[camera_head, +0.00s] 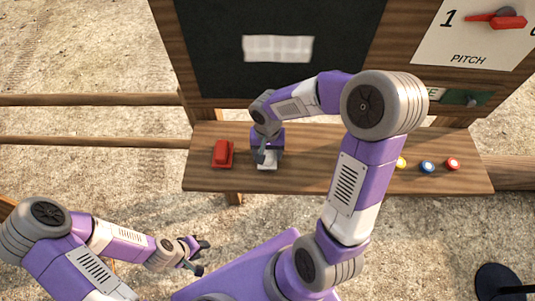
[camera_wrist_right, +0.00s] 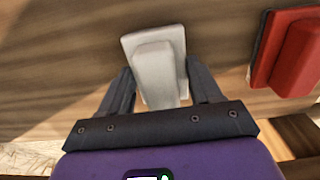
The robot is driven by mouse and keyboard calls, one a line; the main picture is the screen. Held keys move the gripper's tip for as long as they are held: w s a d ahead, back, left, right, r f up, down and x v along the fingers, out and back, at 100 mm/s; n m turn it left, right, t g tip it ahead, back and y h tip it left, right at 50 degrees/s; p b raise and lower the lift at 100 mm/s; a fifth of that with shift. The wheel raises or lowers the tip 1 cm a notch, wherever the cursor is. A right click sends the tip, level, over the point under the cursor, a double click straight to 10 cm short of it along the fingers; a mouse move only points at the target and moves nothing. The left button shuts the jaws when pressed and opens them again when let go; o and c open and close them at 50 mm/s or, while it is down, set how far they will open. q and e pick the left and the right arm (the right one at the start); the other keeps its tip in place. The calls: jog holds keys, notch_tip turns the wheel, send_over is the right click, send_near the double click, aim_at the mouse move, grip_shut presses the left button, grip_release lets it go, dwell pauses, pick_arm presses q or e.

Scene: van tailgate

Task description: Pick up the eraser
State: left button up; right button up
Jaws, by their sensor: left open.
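A pale white block (camera_wrist_right: 157,66) with a raised grip sits on the wooden ledge; it looks like an eraser. In the head view it shows (camera_head: 267,160) just below my right gripper (camera_head: 266,152), partly hidden by it. In the right wrist view the fingers of my right gripper (camera_wrist_right: 161,88) straddle the block, one on each side, with narrow gaps beside its raised part. A similarly shaped red block (camera_head: 222,154) lies left of it; it also shows in the right wrist view (camera_wrist_right: 296,53). My left gripper (camera_head: 203,258) is open and empty, below and in front of the ledge.
The wooden ledge (camera_head: 310,178) runs under a dark board (camera_head: 220,75) with a white patch (camera_head: 278,48). Yellow (camera_head: 401,162), blue (camera_head: 427,167) and red (camera_head: 452,163) round pieces sit at the ledge's right. A "PITCH" dial panel (camera_head: 475,40) is at the upper right.

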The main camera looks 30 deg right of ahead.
jog(key=c, duration=0.3)
notch_tip(320, 180, up, 10)
jog(key=shift+r+p, duration=0.1)
jog(key=shift+p, duration=0.9)
